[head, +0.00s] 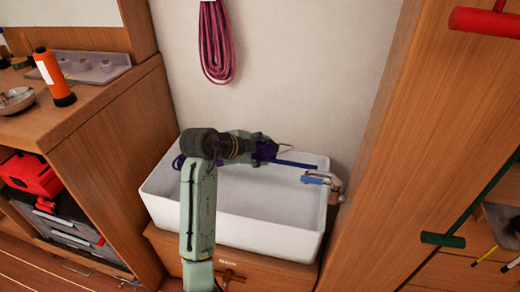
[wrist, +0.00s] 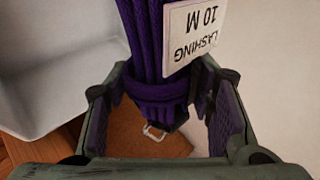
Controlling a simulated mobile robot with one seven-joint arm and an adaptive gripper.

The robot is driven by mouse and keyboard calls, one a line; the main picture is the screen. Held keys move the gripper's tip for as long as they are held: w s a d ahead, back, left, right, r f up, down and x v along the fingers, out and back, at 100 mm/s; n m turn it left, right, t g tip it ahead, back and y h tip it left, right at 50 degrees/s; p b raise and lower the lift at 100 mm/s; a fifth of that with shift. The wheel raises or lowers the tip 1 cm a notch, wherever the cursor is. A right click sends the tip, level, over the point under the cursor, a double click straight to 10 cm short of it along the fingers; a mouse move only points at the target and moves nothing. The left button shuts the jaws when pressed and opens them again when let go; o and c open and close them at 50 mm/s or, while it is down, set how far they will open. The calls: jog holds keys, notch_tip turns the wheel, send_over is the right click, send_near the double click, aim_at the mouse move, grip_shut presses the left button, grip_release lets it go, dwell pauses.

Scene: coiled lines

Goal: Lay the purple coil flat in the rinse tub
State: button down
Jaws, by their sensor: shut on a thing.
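The purple coil (wrist: 145,35) runs between the fingers of my gripper (wrist: 165,105) in the wrist view. It is a bundle of purple cord with a wrap around it and a white tag reading "LASHING 10 M". My gripper is shut on it. In the head view my gripper (head: 265,148) is over the back part of the white rinse tub (head: 230,208). Purple cord (head: 179,161) shows left of my arm, and more shows to the right of the gripper. My arm hides part of the coil and tub, so I cannot tell whether the coil touches the tub.
A tap (head: 334,188) with a blue part stands at the tub's right end. A pink coil (head: 217,42) hangs on the wall behind. A wooden cabinet (head: 118,160) stands left, with an orange bottle (head: 54,77) on top. A tall wooden panel (head: 400,150) rises on the right.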

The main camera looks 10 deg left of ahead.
notch_tip(320, 180, down, 15)
jog(key=b, duration=1.1)
jog(key=shift+r, duration=0.2)
jog(key=c, duration=0.7)
grip_release()
